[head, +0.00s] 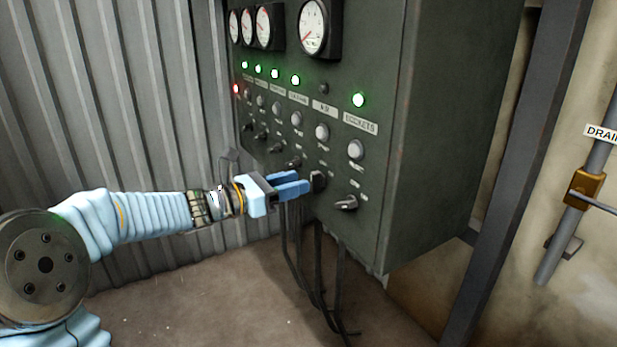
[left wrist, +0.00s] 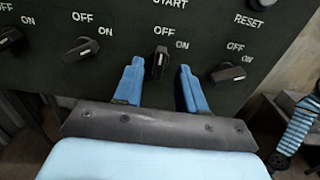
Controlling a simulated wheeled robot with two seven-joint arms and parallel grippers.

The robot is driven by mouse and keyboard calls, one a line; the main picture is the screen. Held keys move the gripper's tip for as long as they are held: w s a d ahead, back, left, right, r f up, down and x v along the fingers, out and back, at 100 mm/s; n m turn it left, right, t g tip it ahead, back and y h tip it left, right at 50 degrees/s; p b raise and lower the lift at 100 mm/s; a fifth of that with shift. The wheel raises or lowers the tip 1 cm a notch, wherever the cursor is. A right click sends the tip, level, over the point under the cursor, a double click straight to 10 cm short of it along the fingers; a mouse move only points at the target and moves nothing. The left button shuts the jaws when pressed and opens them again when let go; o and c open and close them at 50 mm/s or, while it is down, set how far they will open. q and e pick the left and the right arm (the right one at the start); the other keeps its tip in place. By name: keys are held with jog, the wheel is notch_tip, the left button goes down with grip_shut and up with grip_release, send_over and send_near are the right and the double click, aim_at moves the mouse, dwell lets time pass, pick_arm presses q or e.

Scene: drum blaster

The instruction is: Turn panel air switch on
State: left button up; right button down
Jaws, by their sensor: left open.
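The dark green panel (head: 400,130) carries a row of black rotary switches. My left gripper (head: 303,181) is open in front of the switch (head: 318,181) in the second column from the right, under a label too blurred to read surely. In the left wrist view this switch (left wrist: 160,62) lies between the two blue fingertips, with a gap on each side. The lamp (head: 323,88) above that column is dark. My right gripper is not seen.
The SOCKETS switch (head: 346,203) sits just right, its lamp (head: 359,100) lit green. Another switch (head: 293,163) sits close on the left. Black cables (head: 318,270) hang below the panel. A corrugated wall (head: 130,100) stands behind. A striped blue arm, mine, shows at right in the wrist view.

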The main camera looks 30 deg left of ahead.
aim_at(312, 180)
pick_arm(q)
jog(key=shift+x, duration=2.15)
jog(key=c, duration=0.7)
jog(key=shift+f+m+b, duration=0.2)
jog(key=shift+m+b, duration=0.2)
jog(key=shift+b, duration=0.3)
jog(key=shift+c, duration=0.2)
jog(key=m+b, duration=0.2)
jog(key=b, duration=0.1)
jog(key=m+b, duration=0.3)
jog(key=b, duration=0.1)
jog(key=m+b, duration=0.3)
jog(key=b, duration=0.1)
jog(key=shift+s+d+f, duration=0.25)
jog(key=shift+d+f, duration=0.05)
jog(key=shift+d, duration=0.05)
jog(key=shift+d+r+m+b, duration=0.1)
jog(key=shift+m+b, duration=1.5)
jog(key=shift+b, duration=0.2)
